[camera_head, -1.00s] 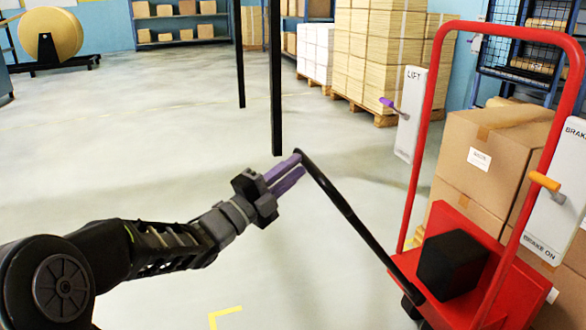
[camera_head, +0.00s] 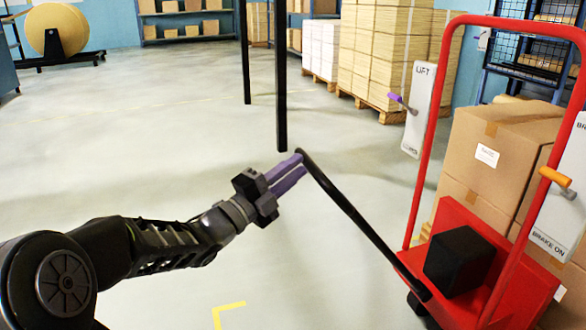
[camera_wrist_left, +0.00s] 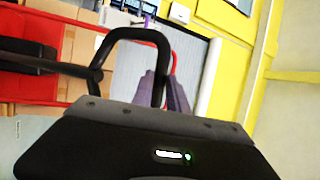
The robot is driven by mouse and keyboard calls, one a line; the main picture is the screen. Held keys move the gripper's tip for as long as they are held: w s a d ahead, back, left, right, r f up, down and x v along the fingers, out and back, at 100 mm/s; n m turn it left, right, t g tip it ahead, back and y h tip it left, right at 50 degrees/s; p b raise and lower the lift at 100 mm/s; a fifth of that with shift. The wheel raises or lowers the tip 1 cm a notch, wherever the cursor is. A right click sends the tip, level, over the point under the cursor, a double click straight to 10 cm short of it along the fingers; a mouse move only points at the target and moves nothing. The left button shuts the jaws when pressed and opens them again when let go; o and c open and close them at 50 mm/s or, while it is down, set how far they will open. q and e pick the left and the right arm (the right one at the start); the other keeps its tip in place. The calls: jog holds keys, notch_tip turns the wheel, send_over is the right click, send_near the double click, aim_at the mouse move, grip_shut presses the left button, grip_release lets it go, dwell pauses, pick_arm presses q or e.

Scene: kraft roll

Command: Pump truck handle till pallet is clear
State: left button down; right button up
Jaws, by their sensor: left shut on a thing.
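The pallet truck (camera_head: 462,225) is red, with an upright tubular frame and a black block at its base. Its black pump handle (camera_head: 350,212) slants up and left from the base. My left gripper (camera_head: 296,168), with purple fingers, is shut on the upper end of the handle. In the left wrist view the handle's loop (camera_wrist_left: 138,36) rises behind the gripper body, beside the purple fingers (camera_wrist_left: 160,92). Cardboard boxes (camera_head: 505,140) are stacked behind the red frame. The pallet under them is hidden, so its clearance cannot be told. My right gripper is out of view.
A LIFT panel (camera_head: 420,110) with a purple lever and a BRAKE ON panel (camera_head: 560,215) with an orange lever flank the frame. A kraft roll (camera_head: 57,30) is far left. The middle floor is clear.

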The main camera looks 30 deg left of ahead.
pick_arm(q)
jog(key=shift+w+d+f+g, duration=0.1)
jog(key=shift+d+f+g, duration=0.05)
jog(key=shift+f, duration=0.3)
jog(key=shift+w+d+f+g, duration=0.1)
jog(key=shift+f+g, duration=0.05)
jog(key=shift+f, duration=0.25)
jog(key=c, duration=1.5)
grip_release()
jog(key=shift+f, duration=0.1)
jog(key=shift+c, duration=0.2)
jog(key=shift+o, duration=1.2)
jog(key=shift+r, duration=0.3)
jog(key=shift+a, duration=0.1)
jog(key=p+v, duration=0.1)
jog(key=v, duration=0.6)
jog(key=shift+s+f, duration=0.25)
jog(key=shift+s, duration=0.1)
